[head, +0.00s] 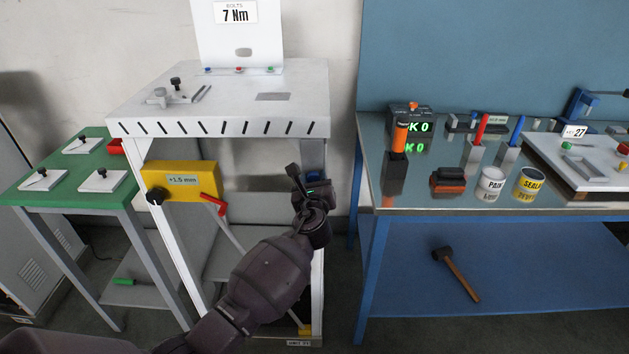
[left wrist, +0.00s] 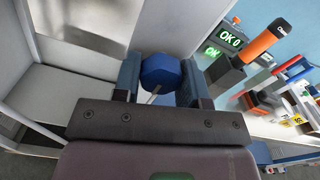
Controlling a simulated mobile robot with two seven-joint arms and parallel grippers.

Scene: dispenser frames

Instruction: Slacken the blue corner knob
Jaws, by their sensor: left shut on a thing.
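The blue corner knob (left wrist: 161,72) is a faceted blue head on a thin pale stem, in the middle of the left wrist view. My left gripper (left wrist: 162,82) has a finger on each side of the knob and is shut on it. In the head view my left gripper (head: 310,180) is beside the right front leg of the white frame, below its top. There the hand mostly hides the knob. My right gripper is in neither view.
The white frame (head: 220,128) carries a yellow box (head: 182,181) marked +1.5 mm with a black knob and red lever. A green table (head: 62,170) stands left. A blue bench (head: 430,206) with cans and tools stands close on the right. A mallet (head: 457,275) lies on its lower shelf.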

